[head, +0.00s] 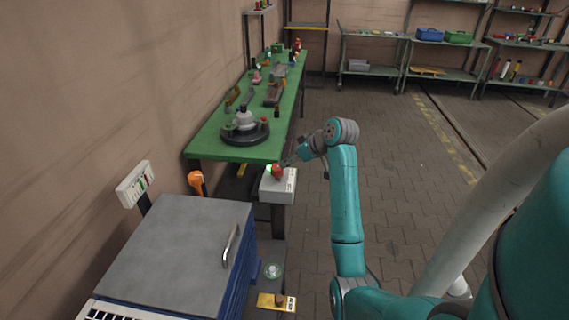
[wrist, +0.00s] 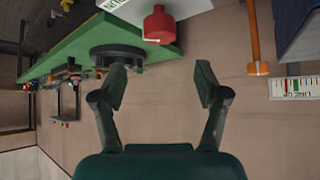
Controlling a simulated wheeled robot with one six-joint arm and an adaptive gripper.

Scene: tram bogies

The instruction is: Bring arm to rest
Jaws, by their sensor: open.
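My arm (head: 345,205) is teal and reaches up from the lower right, bending at the top toward the green table. My gripper (head: 288,160) is at its end, small and partly hidden, close to a red knob-like part (head: 277,171) on a light grey box. In the wrist view my gripper (wrist: 161,83) is open, with two dark fingers spread and nothing between them. The red part (wrist: 159,25) shows there beyond the fingertips, toward the picture's top. Whether the gripper touches it, I cannot tell.
The grey box (head: 287,187) stands at the near end of the green table (head: 207,143), which bears a dark round base (head: 233,133) and several parts. A grey-topped cabinet (head: 170,240) is at lower left. Shelves (head: 375,70) stand far back. Paved floor (head: 400,150) right of the table is clear.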

